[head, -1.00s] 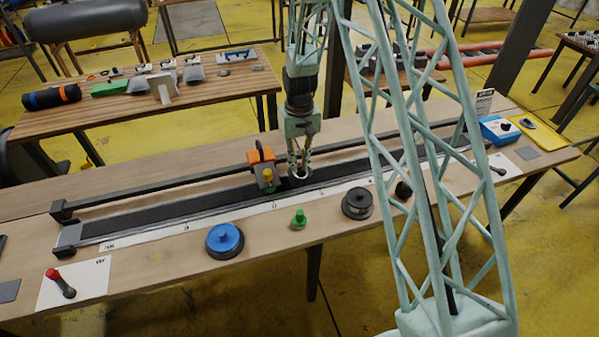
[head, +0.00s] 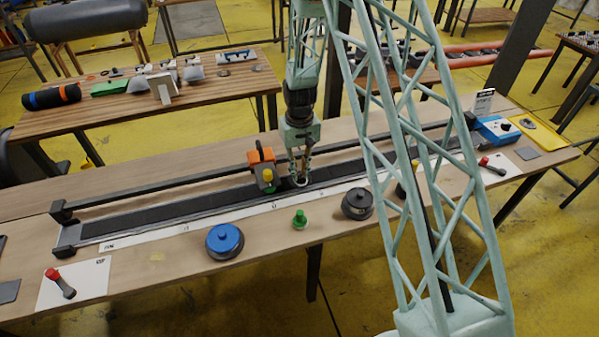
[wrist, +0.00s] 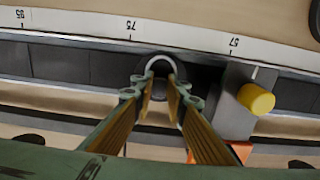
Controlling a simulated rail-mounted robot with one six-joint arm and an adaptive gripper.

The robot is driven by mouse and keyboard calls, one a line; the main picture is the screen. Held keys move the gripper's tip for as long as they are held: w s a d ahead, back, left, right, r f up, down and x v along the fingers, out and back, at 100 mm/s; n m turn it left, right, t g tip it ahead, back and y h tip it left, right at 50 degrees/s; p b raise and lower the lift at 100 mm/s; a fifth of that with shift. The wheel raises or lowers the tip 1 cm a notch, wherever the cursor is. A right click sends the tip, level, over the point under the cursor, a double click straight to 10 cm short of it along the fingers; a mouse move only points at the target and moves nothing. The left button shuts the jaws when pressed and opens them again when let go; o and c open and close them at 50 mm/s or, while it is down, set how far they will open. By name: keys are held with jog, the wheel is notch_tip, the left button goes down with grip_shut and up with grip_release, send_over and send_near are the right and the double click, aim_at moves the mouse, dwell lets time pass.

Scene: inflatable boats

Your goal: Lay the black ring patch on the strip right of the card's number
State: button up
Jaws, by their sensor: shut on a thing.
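My gripper (head: 300,179) is low over the long black strip (head: 205,212), just right of the orange-and-yellow slider. In the wrist view my gripper (wrist: 157,82) has its fingertips close together on the ring patch (wrist: 158,61), whose pale grey arc shows between and beyond them. The white number scale (wrist: 180,36) runs beside the strip. The standing card (head: 483,102) is at the far right; its number is too small to read.
The slider (head: 262,170) stands close beside the gripper; its yellow knob (wrist: 256,98) shows in the wrist view. A dark rail (head: 150,193) runs behind the strip.

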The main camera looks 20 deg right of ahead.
aim_at(299, 174)
jog(key=shift+f, duration=0.15)
jog(key=o, duration=0.9)
jog(key=shift+r, duration=6.2)
